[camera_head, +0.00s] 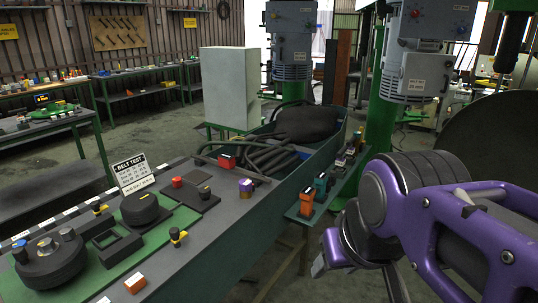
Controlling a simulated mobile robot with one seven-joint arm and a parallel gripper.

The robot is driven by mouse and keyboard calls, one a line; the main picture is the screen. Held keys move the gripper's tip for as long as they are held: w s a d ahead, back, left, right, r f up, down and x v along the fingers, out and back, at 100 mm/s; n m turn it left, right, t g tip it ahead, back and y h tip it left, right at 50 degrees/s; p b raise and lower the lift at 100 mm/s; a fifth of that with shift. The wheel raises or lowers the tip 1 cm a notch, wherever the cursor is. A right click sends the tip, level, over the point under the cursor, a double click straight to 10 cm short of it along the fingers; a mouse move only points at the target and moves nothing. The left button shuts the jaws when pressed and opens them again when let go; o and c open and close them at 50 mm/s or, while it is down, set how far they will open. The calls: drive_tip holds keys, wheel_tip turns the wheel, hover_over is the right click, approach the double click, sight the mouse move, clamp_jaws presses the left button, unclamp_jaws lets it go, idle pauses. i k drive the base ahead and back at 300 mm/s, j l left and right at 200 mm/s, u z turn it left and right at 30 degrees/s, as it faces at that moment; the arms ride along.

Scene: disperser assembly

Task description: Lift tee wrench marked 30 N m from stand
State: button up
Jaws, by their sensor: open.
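I cannot pick out the tee wrench marked 30 N m, as the small labels are too small to read. Several small upright tools with coloured bodies stand along a narrow green side shelf (332,203), among them an orange one (306,203) and a teal and orange one (321,184). On the bench, small knobbed pieces stand upright, one with a yellow top (177,236). My purple arm with dark rounded joints fills the lower right, close to the shelf's right side. My gripper's fingertips do not show.
Green-columned machines (378,130) stand behind. Floor at left is open.

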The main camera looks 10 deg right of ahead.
sight(341, 161)
drive_tip(key=i+l+z, duration=0.35)
drive_tip(key=i+l, duration=0.65)
drive_tip(key=l, duration=0.15)
drive_tip(key=i+l+u, duration=0.3)
drive_tip(key=i+l, duration=0.95)
drive_tip(key=i, duration=0.15)
